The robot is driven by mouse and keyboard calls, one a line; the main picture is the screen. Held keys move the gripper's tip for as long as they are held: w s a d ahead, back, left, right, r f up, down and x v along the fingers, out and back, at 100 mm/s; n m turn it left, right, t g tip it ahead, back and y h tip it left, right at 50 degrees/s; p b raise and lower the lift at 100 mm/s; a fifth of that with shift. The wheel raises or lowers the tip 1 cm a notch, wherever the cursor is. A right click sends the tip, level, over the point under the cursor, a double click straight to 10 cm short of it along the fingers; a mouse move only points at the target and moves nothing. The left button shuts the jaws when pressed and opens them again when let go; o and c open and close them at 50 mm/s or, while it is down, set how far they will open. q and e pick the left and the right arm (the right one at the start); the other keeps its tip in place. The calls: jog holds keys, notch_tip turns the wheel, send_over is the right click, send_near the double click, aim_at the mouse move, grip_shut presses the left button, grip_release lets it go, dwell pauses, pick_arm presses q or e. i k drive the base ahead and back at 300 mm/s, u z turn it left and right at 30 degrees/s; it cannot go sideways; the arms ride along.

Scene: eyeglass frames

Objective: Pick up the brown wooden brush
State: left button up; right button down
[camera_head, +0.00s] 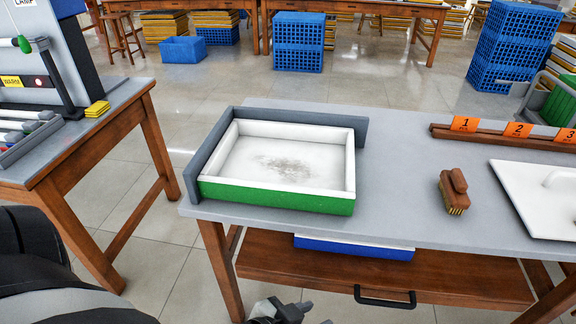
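The brown wooden brush (454,191) lies on the grey table (400,155), right of the middle. It has a rounded wooden grip on top and pale bristles at its near end. Nothing touches it. My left gripper (315,315) shows at the bottom edge, in front of the table and well to the left of and nearer than the brush. Its two fingertips appear apart with nothing between them, though the picture's edge cuts part of it off. My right gripper is not in view.
A white tray with a green front (280,201) stands left of the brush. A white lid-like panel (520,205) lies close on its right. A brown rack with numbered orange labels (485,138) runs behind. The tabletop between tray and brush is clear.

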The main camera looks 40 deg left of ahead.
aim_at(452, 185)
jog(key=z, duration=1.75)
jog(key=i, duration=0.7)
jog(key=u, duration=1.9)
